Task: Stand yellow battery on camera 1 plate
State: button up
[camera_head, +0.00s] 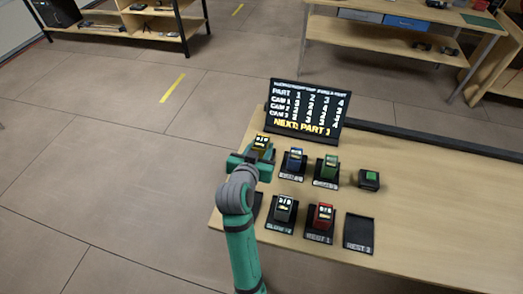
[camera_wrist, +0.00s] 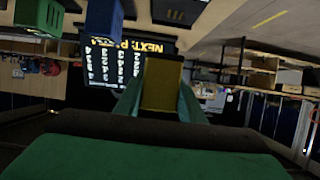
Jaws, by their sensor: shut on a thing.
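The yellow battery (camera_head: 262,143) is upright at the left end of the table's back row. It also shows in the wrist view (camera_wrist: 163,84), between my green fingers. My gripper (camera_head: 252,158) is shut on it. The camera 1 plate is not clearly visible; my gripper and arm cover the spot below the battery. I cannot tell whether the battery touches a plate.
To the right stand a blue battery (camera_head: 294,160) and a green battery (camera_head: 327,168) on plates. In front are a grey battery (camera_head: 283,211), a red battery (camera_head: 321,217) and an empty plate (camera_head: 360,232). A board (camera_head: 306,110) stands behind; a green button (camera_head: 370,178) sits right.

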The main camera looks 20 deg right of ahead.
jog(key=w+f, duration=0.1)
jog(key=f, duration=0.1)
jog(key=w+d+f, duration=0.1)
jog(key=w+f, duration=0.1)
jog(key=w+d+f, duration=0.1)
jog(key=w+f, duration=0.1)
jog(key=shift+w, duration=0.25)
jog(key=shift+w+f, duration=0.15)
jog(key=shift+f, duration=1.55)
jog(key=shift+d+f, duration=0.1)
jog(key=shift+f, duration=0.05)
jog(key=o, duration=1.3)
jog(key=shift+s+r, duration=0.2)
jog(key=shift+r, duration=0.05)
jog(key=v, duration=1.1)
jog(key=shift+s+a, duration=0.25)
jog(key=shift+a, duration=0.1)
